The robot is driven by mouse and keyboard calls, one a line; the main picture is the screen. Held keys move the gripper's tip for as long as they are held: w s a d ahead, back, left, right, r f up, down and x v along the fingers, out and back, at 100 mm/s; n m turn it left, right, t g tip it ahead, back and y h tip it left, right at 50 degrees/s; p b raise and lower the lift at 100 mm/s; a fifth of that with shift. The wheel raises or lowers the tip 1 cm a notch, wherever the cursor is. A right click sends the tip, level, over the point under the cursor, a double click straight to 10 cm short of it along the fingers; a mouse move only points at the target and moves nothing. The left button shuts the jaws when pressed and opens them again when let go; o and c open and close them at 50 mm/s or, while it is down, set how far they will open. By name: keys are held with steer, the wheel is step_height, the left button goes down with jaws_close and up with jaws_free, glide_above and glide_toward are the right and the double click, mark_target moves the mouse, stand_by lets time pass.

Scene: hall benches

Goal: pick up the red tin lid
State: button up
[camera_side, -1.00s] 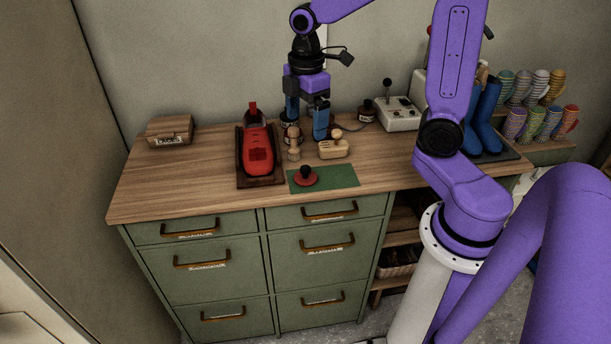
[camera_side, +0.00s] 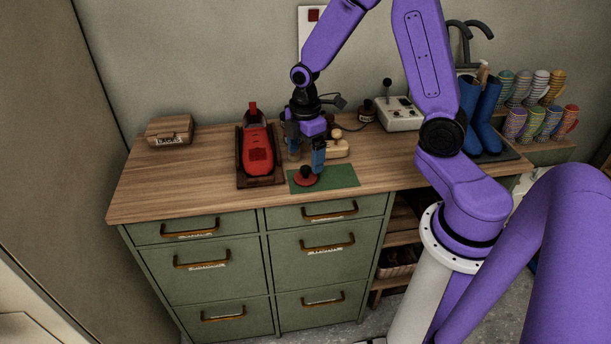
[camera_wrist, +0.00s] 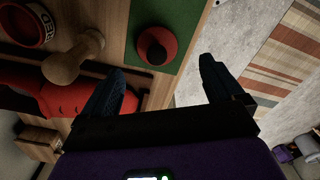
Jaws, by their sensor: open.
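The red tin lid (camera_side: 303,182) is a small red disc with a dark knob on top. It lies on the green mat (camera_side: 340,177) near the front of the bench. In the wrist view the lid (camera_wrist: 155,34) lies on the mat's green, ahead of and between the fingertips. My gripper (camera_side: 306,161) points down above and just behind the lid. Its blue fingers are spread wide with nothing between them, as the wrist view also shows (camera_wrist: 160,73). I cannot tell the exact height of the fingertips over the lid.
A red shoe-shaped object (camera_side: 257,155) sits in a dark tray to the left. A wooden knobbed tool (camera_wrist: 73,58) and a red-black tin (camera_wrist: 22,24) are near the fingers.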

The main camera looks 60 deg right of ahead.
mark_target(305, 167)
steer(key=shift+w+d+f, duration=0.1)
steer(key=shift+f, duration=1.4)
steer(key=shift+w+d+f, duration=0.1)
steer(key=shift+f, duration=1.4)
steer(key=c, duration=1.1)
